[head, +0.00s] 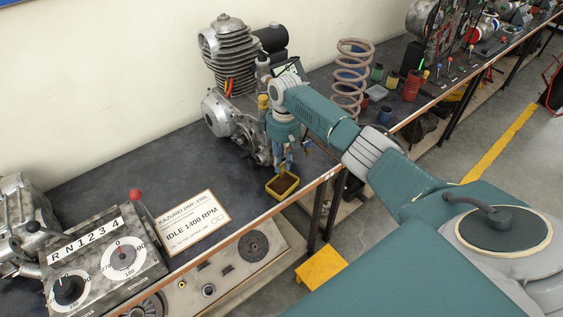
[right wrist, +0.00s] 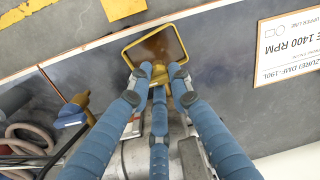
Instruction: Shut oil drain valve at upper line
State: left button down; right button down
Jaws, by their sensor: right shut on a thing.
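A grey finned engine (head: 226,75) stands on the dark bench against the wall. A small yellow drip tray (head: 283,195) with a brown inside sits at its foot near the bench's front edge; it also shows in the right wrist view (right wrist: 154,46). My right gripper (head: 284,168) points down just above the tray, beside the engine's lower side. In the right wrist view its blue fingers (right wrist: 162,78) are closed around a small yellow part (right wrist: 160,73), apparently the oil drain valve's handle. The fingers hide most of it, so its angle is unclear. My left gripper is not in view.
A white sign reading IDLE 1400 RPM (head: 189,223) lies left of the tray. A gear selector box (head: 105,250) with dials and a red-knobbed lever (head: 136,195) stand further left. A coil spring (head: 353,75) and several small cups are to the right.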

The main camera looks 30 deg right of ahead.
jog(key=shift+w+r, duration=0.1)
jog(key=c, duration=1.6)
grip_release()
jog(key=r, duration=1.2)
jog(key=shift+d, duration=0.4)
jog(key=shift+f, duration=0.15)
